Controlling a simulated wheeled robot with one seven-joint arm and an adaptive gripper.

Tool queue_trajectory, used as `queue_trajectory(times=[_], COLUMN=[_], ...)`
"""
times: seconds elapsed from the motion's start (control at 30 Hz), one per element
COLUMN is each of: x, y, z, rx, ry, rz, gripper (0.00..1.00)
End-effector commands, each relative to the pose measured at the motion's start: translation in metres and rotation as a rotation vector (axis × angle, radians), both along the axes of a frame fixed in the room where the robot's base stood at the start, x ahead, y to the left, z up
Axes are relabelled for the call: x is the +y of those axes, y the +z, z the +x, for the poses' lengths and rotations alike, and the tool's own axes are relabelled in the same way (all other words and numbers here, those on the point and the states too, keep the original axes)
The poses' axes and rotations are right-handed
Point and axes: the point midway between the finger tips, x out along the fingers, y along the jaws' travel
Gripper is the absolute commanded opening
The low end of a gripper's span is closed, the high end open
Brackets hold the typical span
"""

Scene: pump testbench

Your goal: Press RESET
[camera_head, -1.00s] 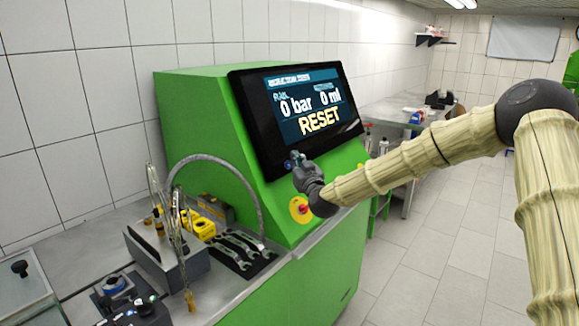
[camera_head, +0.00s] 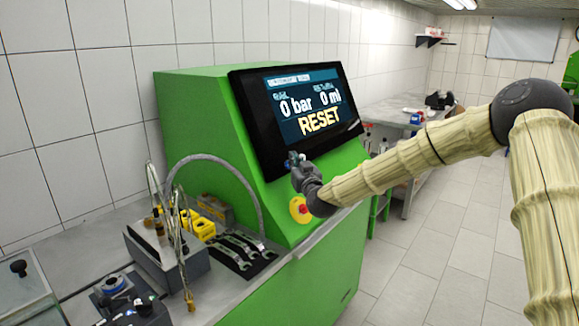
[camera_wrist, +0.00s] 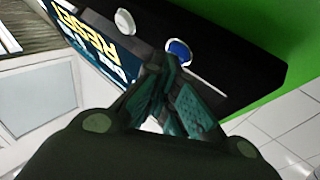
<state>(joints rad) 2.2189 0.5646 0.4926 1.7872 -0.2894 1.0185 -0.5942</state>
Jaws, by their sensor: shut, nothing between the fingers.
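The green test bench (camera_head: 205,110) carries a tilted black screen panel (camera_head: 250,105). The screen reads 0 bar and 0 ml, with RESET in large yellow letters (camera_head: 320,121); the same lettering shows upside down in the wrist view (camera_wrist: 88,32). My gripper (camera_head: 292,158) is shut and empty, in front of the panel's lower edge. In the wrist view the shut fingertips (camera_wrist: 165,62) are close to a blue round button (camera_wrist: 179,50) on the panel's black border. A white round button (camera_wrist: 125,21) sits beside it. I cannot tell whether the fingertips touch the blue button.
A red and yellow emergency stop (camera_head: 300,209) is on the bench front just below my gripper. A grey hose (camera_head: 225,160), wrenches (camera_head: 238,250) and a metal fixture (camera_head: 165,258) stand on the worktop to the left. Tiled floor (camera_head: 430,260) is clear on the right.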

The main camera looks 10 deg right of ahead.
Motion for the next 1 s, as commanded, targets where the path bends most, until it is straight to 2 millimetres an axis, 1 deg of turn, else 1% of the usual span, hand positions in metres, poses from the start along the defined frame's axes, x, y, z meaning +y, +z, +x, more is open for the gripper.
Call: queue_trajectory(times=[0.6,1.0], x=[0.002,-0.007], y=[-0.001,0.006], z=[0.002,-0.009], rx=[0.001,0.001], ry=[0.001,0.0], rz=[0.0,0.0], gripper=[0.0,0.0])
